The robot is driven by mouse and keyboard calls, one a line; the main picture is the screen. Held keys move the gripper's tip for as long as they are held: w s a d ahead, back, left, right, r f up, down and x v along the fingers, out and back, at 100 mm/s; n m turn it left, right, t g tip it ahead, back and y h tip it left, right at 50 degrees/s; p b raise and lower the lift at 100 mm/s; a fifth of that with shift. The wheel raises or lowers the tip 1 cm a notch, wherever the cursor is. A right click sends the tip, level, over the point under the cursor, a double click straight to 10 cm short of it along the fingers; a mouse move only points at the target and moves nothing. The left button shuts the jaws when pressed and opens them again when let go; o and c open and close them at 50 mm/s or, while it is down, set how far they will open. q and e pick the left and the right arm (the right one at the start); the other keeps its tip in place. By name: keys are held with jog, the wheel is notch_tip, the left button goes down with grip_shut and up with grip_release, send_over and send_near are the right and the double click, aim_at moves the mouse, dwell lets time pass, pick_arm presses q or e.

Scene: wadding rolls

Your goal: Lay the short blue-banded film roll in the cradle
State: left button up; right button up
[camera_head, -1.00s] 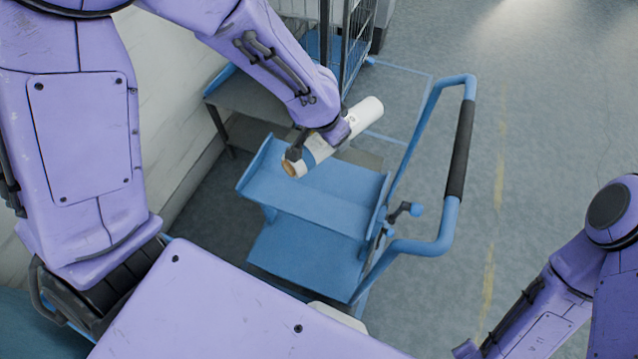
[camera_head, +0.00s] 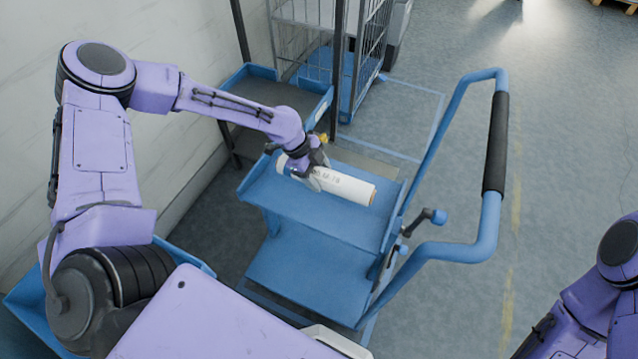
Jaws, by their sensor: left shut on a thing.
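No separate cradle shows apart from this trough-like shelf. My right arm is at the lower right edge, its gripper out of view.
The trolley's tall blue handle (camera_head: 478,240) with a black grip rises to the right. A lower trolley shelf (camera_head: 300,270) is bare. A blue-edged rack (camera_head: 246,72) and a wire cage (camera_head: 345,60) stand behind. The floor at right is clear.

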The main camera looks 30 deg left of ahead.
aim_at(319, 182)
pick_arm(q)
notch_tip(319, 182, down, 3)
jog(key=shift+f, duration=0.2)
jog(key=shift+d+f, duration=0.1)
jog(key=shift+f, duration=0.1)
jog(key=shift+f+b, duration=0.4)
jog(key=shift+b, duration=0.05)
jog(key=o, duration=1.5)
jog(key=shift+s, duration=0.1)
jog(key=shift+c, duration=0.2)
jog(key=shift+r, duration=0.15)
jog(key=p+v, duration=0.1)
jog(key=v, duration=0.5)
jog(key=p+v, duration=0.1)
jog(key=v, duration=0.5)
jog(key=shift+d+r, duration=0.15)
jog(key=shift+d, duration=0.1)
jog(key=shift+a+r, duration=0.2)
jog(key=shift+r, duration=0.15)
